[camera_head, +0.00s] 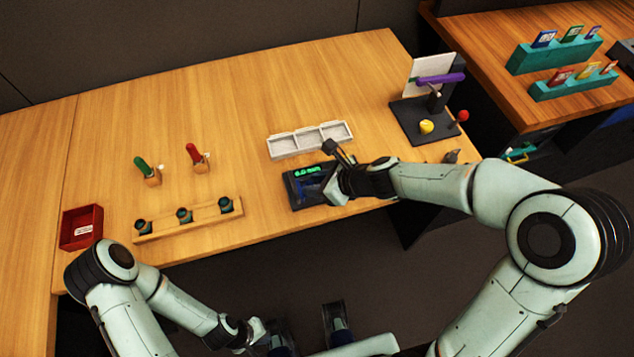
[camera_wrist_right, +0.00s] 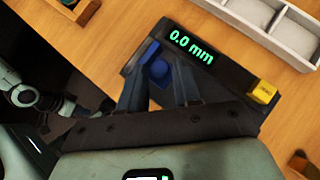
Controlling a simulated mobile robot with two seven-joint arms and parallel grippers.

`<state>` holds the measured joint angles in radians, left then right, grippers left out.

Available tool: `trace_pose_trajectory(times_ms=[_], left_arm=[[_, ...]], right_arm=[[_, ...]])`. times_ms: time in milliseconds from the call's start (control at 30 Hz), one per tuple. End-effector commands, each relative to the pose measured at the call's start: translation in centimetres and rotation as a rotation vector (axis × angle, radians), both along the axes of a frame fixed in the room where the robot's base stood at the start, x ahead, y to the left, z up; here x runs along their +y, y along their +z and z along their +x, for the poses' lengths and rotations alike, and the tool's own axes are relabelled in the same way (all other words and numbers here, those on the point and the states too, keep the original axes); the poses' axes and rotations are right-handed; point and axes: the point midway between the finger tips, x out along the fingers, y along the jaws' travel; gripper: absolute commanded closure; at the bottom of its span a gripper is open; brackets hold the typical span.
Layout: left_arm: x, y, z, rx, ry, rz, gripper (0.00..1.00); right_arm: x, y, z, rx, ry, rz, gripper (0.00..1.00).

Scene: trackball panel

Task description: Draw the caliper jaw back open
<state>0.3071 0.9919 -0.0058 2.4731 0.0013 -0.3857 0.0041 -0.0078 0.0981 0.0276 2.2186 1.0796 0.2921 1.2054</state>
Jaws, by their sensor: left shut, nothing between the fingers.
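The caliper is a dark box (camera_head: 296,187) at the table's front edge, with a green readout. In the right wrist view the caliper (camera_wrist_right: 232,97) reads 0.0 mm. My left gripper (camera_head: 262,334) is shut and empty, low in front of the table.
A white compartment tray (camera_head: 310,139) lies just behind the caliper. A wooden rack (camera_head: 190,218) and green and red handled tools (camera_head: 196,156) stand left, with a red bin (camera_head: 81,228) beyond. A dark stand with a purple bar (camera_head: 440,79) is at right.

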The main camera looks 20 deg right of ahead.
Motion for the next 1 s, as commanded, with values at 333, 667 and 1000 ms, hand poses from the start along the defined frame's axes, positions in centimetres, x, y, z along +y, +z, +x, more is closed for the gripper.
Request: trace_pose_trajectory(times_ms=[333, 667, 1000], left_arm=[[0.0, 0.1, 0.0, 0.0, 0.0, 0.0, 1.0], [0.0, 0.7, 0.2, -0.002, 0.0, 0.0, 1.0], [0.0, 0.6, 0.2, -0.002, 0.0, 0.0, 1.0]], right_arm=[[-0.3, 0.0, 0.0, 0.001, -0.001, -0.001, 1.0], [-5.0, 0.0, 0.2, 0.0, -0.003, -0.002, 1.0], [-5.3, 0.0, 0.2, -0.001, -0.007, -0.005, 0.68]])
